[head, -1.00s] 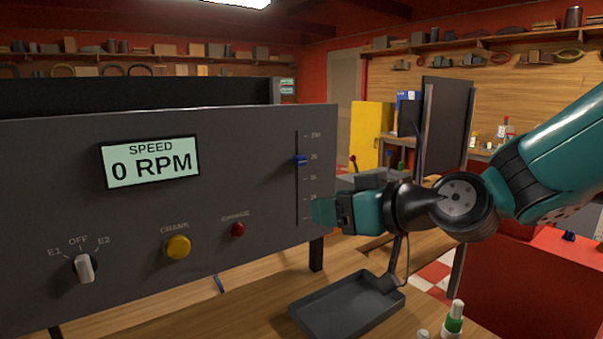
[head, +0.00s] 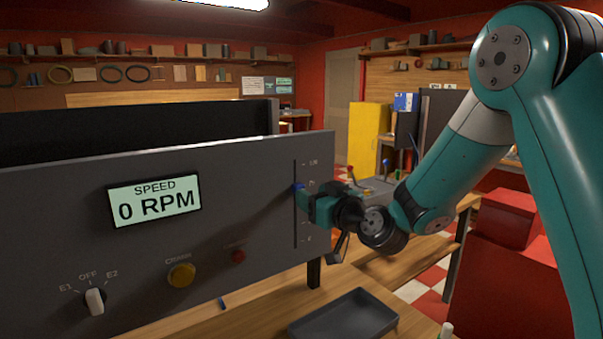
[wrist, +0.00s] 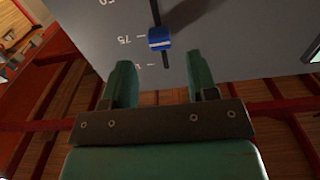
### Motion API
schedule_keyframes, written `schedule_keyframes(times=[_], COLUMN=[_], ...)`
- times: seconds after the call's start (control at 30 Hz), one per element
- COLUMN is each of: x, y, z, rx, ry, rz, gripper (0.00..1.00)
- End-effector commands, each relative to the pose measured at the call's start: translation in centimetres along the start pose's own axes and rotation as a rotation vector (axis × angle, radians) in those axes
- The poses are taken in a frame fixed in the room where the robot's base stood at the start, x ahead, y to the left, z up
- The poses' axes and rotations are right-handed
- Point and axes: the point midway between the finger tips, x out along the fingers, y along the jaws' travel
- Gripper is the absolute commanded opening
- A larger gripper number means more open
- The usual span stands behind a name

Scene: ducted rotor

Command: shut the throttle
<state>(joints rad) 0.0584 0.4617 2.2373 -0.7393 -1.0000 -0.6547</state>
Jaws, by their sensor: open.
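The throttle is a blue sliding knob (head: 298,187) in a vertical slot (head: 296,226) at the right end of the grey panel (head: 60,235). In the wrist view, which is upside down, the blue knob (wrist: 160,41) sits in its slot beside the 75 mark, with the 50 mark farther off. My gripper (head: 304,198) is at the panel close to the knob and covers part of the slot and scale. In the wrist view my open gripper (wrist: 160,68) has its green fingers apart, and the knob lies just beyond the gap between them. No grip on it shows.
The display (head: 154,201) reads 0 RPM. A selector (head: 95,301) points to OFF, with a yellow crank button (head: 181,275) and a red button (head: 238,256) beside it. A dark tray (head: 345,316) lies on the bench below my arm.

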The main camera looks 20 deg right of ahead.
Motion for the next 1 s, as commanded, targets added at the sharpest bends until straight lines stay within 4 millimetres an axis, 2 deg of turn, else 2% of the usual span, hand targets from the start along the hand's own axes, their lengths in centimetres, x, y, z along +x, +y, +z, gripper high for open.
schedule_keyframes(times=[0.03, 0.1, 0.3, 0.67, 0.9, 1.0], x=[1.1, 2.4, 4.6, 5.2, 5.2, 5.2], y=[-0.1, -0.1, 0.0, 0.0, 0.0, 0.0], z=[-0.7, -0.6, -0.2, 0.0, 0.0, 0.0], rx=[0.0, 0.0, 0.0, 0.0, 0.0, 0.0], ry=[-0.001, 0.0, 0.0, 0.001, 0.001, 0.0], rz=[-0.003, -0.002, -0.001, 0.0, 0.0, 0.0], gripper=[0.53, 0.53, 0.53, 0.53, 0.0, 0.0])
